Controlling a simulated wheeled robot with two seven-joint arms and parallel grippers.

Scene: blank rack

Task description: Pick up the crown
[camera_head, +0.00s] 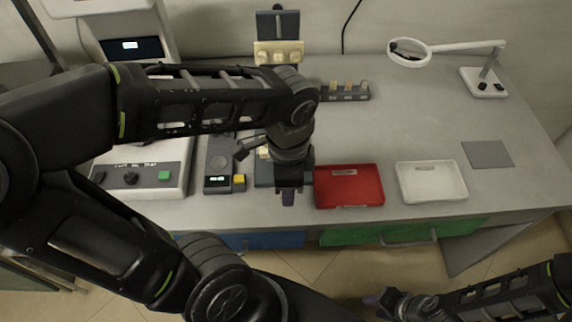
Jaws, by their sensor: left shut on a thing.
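My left gripper (288,197) points down near the bench's front edge, just left of the red tray (349,187). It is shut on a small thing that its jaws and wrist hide. I cannot make out a crown for certain. A dark block (263,176) with a small beige piece (264,152) on it is partly hidden behind this gripper. My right gripper (385,303) is low at the bottom, in front of the bench; its jaw opening is too small and dark to judge.
A dark rack (345,93) with several small beige pieces stands at the back. A white tray (432,182), grey pad (487,154) and magnifier lamp (484,83) are on the right. A control box (143,178) and small dark device (217,180) are on the left. The right-centre bench is clear.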

